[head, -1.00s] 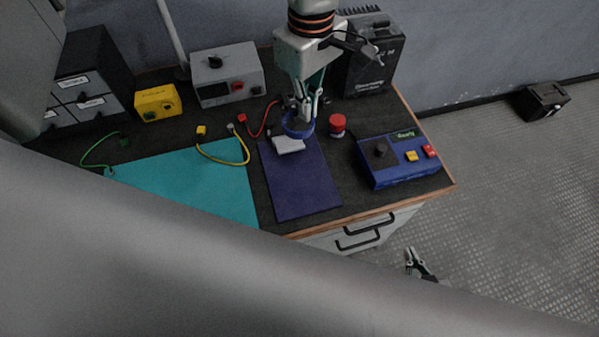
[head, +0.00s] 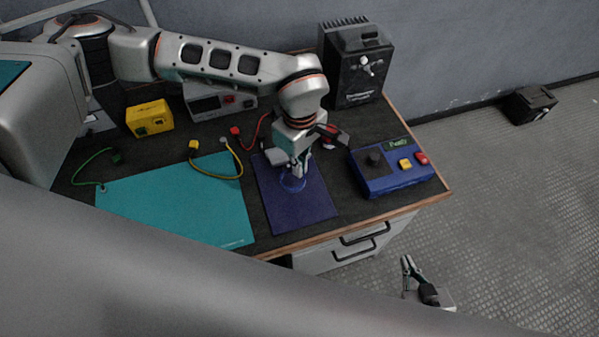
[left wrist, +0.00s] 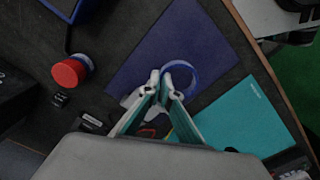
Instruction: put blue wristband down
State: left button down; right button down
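The blue wristband (head: 292,185) is a thin ring over the dark blue mat (head: 313,212); it also shows in the left wrist view (left wrist: 196,72). My left gripper (head: 298,174) points down at the mat. In the left wrist view its fingertips (left wrist: 163,78) are close together with the near side of the band between them. The band looks at or just above the mat; I cannot tell if it touches. My right gripper (head: 408,268) is low at the right, off the bench's front; its finger gap is unclear.
A whitish block (head: 274,157) lies at the mat's back left. A teal mat (head: 180,200) is to the left. A blue control box (head: 385,178) stands right, a black unit (head: 352,85) behind. A red-capped jar (left wrist: 70,72) shows in the left wrist view.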

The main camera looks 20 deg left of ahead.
pick_arm(q)
jog(key=shift+f, duration=1.75)
jog(key=shift+f, duration=0.1)
jog(key=c, duration=2.3)
grip_release()
